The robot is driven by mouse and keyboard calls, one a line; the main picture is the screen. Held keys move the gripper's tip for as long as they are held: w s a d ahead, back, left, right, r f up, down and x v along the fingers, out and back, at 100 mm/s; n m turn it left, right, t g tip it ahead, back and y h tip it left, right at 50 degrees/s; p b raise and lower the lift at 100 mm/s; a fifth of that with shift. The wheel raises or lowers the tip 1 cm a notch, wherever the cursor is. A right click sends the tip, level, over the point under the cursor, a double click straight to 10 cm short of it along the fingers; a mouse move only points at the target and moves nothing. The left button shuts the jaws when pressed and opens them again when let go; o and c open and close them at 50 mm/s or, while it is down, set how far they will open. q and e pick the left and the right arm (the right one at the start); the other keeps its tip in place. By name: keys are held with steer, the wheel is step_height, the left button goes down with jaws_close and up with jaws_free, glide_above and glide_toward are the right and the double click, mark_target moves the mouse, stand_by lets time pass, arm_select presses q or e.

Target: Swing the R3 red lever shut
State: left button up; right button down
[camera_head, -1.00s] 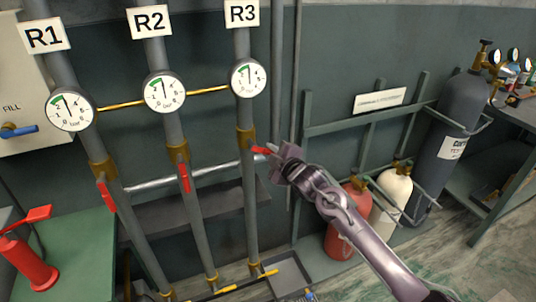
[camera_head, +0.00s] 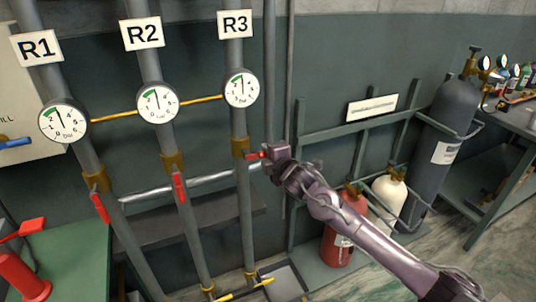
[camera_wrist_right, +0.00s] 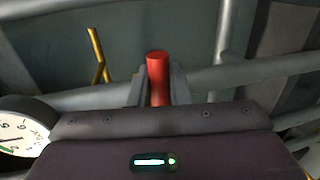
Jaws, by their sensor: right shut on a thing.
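The R3 red lever (camera_head: 254,156) sticks out to the right from the brass valve (camera_head: 240,147) on the R3 pipe, roughly level and across the pipe. My right gripper (camera_head: 268,153) is shut on the lever's outer end. In the right wrist view the red lever (camera_wrist_right: 158,80) stands between the two grey fingers. The R3 sign (camera_head: 235,24) and its gauge (camera_head: 242,88) are above the valve. The R1 lever (camera_head: 100,207) and R2 lever (camera_head: 179,187) hang down along their pipes. My left gripper is not in view.
Yellow-handled valves (camera_head: 240,290) sit low on the pipes. A rack at right holds a red cylinder (camera_head: 338,245), a white cylinder (camera_head: 388,193) and a tall grey cylinder (camera_head: 445,130). A green table (camera_head: 75,255) with a red tool stands at lower left.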

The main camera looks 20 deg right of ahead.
stand_by(0.3)
steer(key=c, duration=1.4)
jaws_free()
steer(key=s+r+b, duration=0.1)
steer(key=s, duration=0.6)
steer(key=shift+s+r, duration=0.3)
steer(key=shift+s, duration=0.05)
steer(key=shift+d, duration=0.1)
